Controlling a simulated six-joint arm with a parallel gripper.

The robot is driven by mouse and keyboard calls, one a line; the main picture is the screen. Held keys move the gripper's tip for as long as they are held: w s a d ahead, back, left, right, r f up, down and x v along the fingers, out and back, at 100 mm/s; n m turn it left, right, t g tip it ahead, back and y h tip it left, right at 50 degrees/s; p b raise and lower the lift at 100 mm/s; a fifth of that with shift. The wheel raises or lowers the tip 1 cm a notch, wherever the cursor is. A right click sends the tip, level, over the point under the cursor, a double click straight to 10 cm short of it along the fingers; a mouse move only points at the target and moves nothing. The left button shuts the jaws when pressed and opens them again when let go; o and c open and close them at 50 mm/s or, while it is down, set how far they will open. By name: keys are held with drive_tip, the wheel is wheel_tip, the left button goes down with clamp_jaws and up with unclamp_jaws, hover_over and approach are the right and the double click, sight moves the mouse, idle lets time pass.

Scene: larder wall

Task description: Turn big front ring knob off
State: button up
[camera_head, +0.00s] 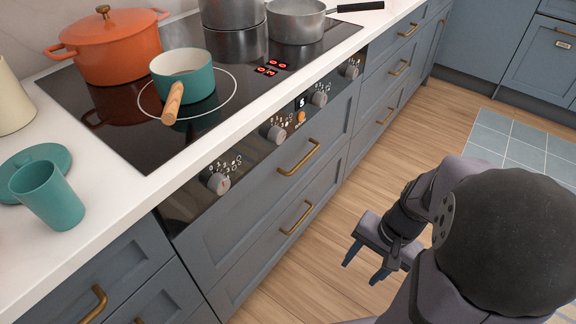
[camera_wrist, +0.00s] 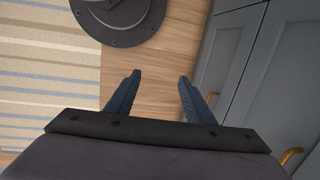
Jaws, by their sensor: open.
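The control panel on the counter front carries several round grey knobs in a row: a near knob (camera_head: 218,183), a second knob (camera_head: 276,134), a third knob (camera_head: 320,99) and a far knob (camera_head: 352,71). The markings are too small to tell which serves the big front ring (camera_head: 227,96). That white-outlined ring on the black hob has a teal saucepan (camera_head: 186,78) on it. Red digits (camera_head: 267,70) glow on the hob. My gripper (camera_head: 361,270) is open and empty, low over the floor, right of the panel and apart from it. Its fingers show in the wrist view (camera_wrist: 160,80).
The saucepan's wooden handle (camera_head: 173,103) points toward the front. An orange pot (camera_head: 110,45) and steel pans (camera_head: 297,22) stand behind. A teal cup (camera_head: 48,193) stands on the white counter. Brass drawer handles (camera_head: 299,158) stick out below the panel. Floor between is clear.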

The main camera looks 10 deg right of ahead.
wheel_tip(320, 180, down, 5)
drive_tip(key=w+a+m+t+y+b, duration=0.2)
drive_tip(key=w+m+b, duration=0.1)
drive_tip(key=m+b, duration=0.1)
drive_tip(key=m+t+y, duration=0.8)
drive_tip(key=m+t, duration=0.3)
drive_tip(key=m, duration=0.3)
approach(282, 138)
drive_tip(key=w, duration=0.1)
drive_tip(key=shift+m, duration=0.3)
drive_tip(key=shift+s+a+b+x, duration=0.15)
drive_tip(key=shift+b+x, duration=0.4)
drive_tip(key=shift+x, duration=1.35)
drive_tip(key=shift+s+a+b+x, duration=0.1)
drive_tip(key=shift+b+x, duration=0.4)
drive_tip(key=shift+x, duration=1.35)
drive_tip(key=c, duration=1)
